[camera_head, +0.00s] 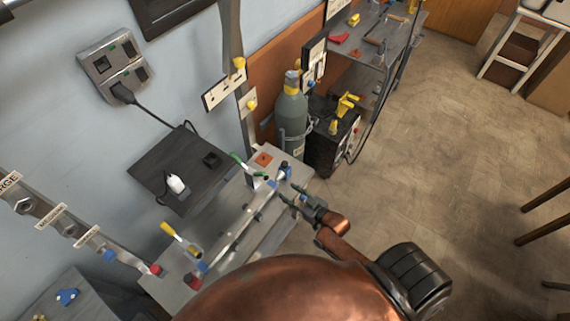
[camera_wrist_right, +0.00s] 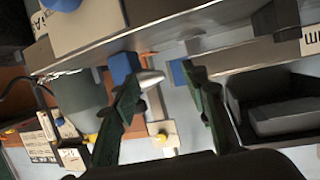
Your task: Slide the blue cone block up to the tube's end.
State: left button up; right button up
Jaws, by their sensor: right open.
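The blue cone block (camera_head: 285,171) stands at the far end of the rail fixture on the grey bench. In the right wrist view the blue block (camera_wrist_right: 123,67) shows with its pale metal cone (camera_wrist_right: 150,79) pointing right, towards a second blue piece (camera_wrist_right: 179,73). A gap shows between the cone tip and that piece. The pale tube (camera_head: 240,222) lies along the fixture, with a light blue part (camera_head: 272,184) near its far end. My left gripper is out of view.
A yellow-handled tool (camera_head: 178,237) lies on the bench (camera_head: 180,285) near the wall. A dark shelf (camera_head: 180,160) juts from the wall.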

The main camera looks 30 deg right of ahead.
aim_at(287, 166)
jog(key=w+d+r+t, duration=0.2)
jog(key=d+r, duration=0.1)
jog(key=w+d+r+t, duration=0.1)
jog(key=d, duration=0.1)
jog(key=shift+w+d+r+t, duration=0.1)
jog(key=shift+w+r+t, duration=0.15)
jog(key=shift+w+t, duration=0.15)
jog(key=shift+m+h, duration=0.3)
jog(key=w, duration=0.5)
jog(key=w+a, duration=0.1)
jog(key=w, duration=0.1)
jog(key=shift+w+b, duration=0.15)
jog(key=shift+b, duration=0.2)
jog(key=shift+c, duration=0.3)
grip_shut()
